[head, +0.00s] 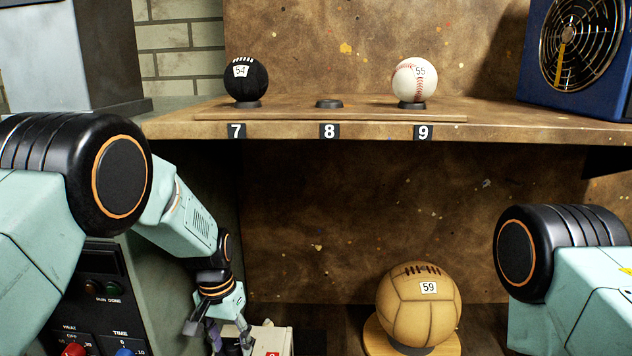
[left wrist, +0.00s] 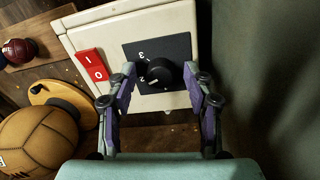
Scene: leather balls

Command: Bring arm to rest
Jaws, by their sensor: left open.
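My left gripper (head: 231,338) hangs low at the lower left of the head view, fingers pointing down. In the left wrist view my left gripper (left wrist: 160,78) is open, with its purple-padded fingers apart and nothing held. Between the fingertips in that picture shows a black knob (left wrist: 159,73) on a pale box (left wrist: 205,32); I cannot tell how far the fingers are from it. My right arm (head: 570,270) shows only in part at the right edge, and its gripper is out of view.
A shelf (head: 500,128) above carries a black ball (head: 245,80) over 7, an empty stand (head: 328,103) over 8 and a baseball (head: 415,80) over 9. A tan ball (head: 419,310) marked 59 sits below. A blue fan unit (head: 533,60) stands at right.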

